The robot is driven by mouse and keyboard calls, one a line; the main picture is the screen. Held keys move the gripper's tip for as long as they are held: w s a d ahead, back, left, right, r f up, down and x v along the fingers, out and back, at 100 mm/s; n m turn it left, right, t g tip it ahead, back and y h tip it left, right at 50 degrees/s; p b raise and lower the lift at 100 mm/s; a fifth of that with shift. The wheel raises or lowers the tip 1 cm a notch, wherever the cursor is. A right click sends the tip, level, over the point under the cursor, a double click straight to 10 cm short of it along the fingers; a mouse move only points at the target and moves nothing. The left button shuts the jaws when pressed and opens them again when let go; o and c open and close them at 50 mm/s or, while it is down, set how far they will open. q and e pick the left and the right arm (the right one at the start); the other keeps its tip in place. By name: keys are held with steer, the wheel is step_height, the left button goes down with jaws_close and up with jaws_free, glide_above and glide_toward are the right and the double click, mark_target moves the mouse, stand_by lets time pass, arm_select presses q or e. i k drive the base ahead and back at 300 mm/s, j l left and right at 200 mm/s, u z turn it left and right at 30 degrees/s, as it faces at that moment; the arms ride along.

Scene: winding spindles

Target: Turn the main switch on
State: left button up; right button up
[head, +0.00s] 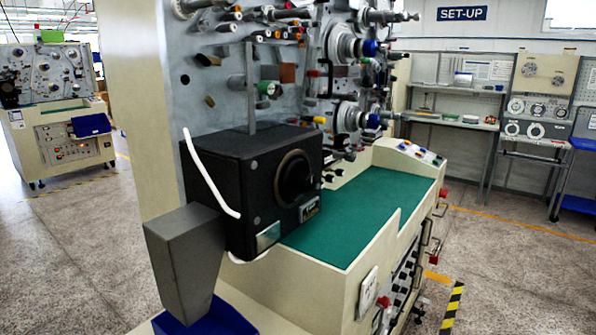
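The winding machine (140,120) fills the middle of the head view, with its panel of spindles facing right. Its cream front face is seen at a steep angle. A white plate (367,293) sits low on this face, with a red knob (383,302) beside it and dark controls (402,272) further along. I cannot tell which of these is the main switch, nor its position. A sloped strip with coloured buttons (418,152) is at the far end of the green worktop. Neither of my grippers is in view.
A black box with a round dial (295,178) juts out over the green worktop (365,215). A grey chute (185,258) stands above a blue bin (215,322). Handles protrude from the front face. Open floor (520,265) lies right; another machine (60,140) stands left.

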mark_target(443, 194)
steer(key=k+l+u, duration=0.1)
steer(key=l+u, duration=0.25)
steer(key=k+l+u, duration=0.1)
steer(key=l+u, duration=0.2)
steer(key=k+l+u, duration=0.2)
steer(key=l+u, duration=0.15)
steer(key=k+l+u, duration=0.3)
steer(key=i+z, duration=0.1)
steer(key=z, duration=1.7)
steer(key=i+l+z, duration=0.35)
steer(key=i, duration=0.2)
steer(key=i+l+z, duration=0.35)
steer(key=i, duration=0.2)
steer(key=i+z, duration=0.35)
steer(key=i, duration=0.25)
steer(key=i+u, duration=0.2)
steer(key=i, duration=0.25)
steer(key=i+l+u, duration=0.2)
steer(key=i, duration=0.25)
steer(key=i+l+u, duration=0.2)
steer(key=i, duration=0.2)
steer(key=i+l+u, duration=0.2)
steer(key=i, duration=0.25)
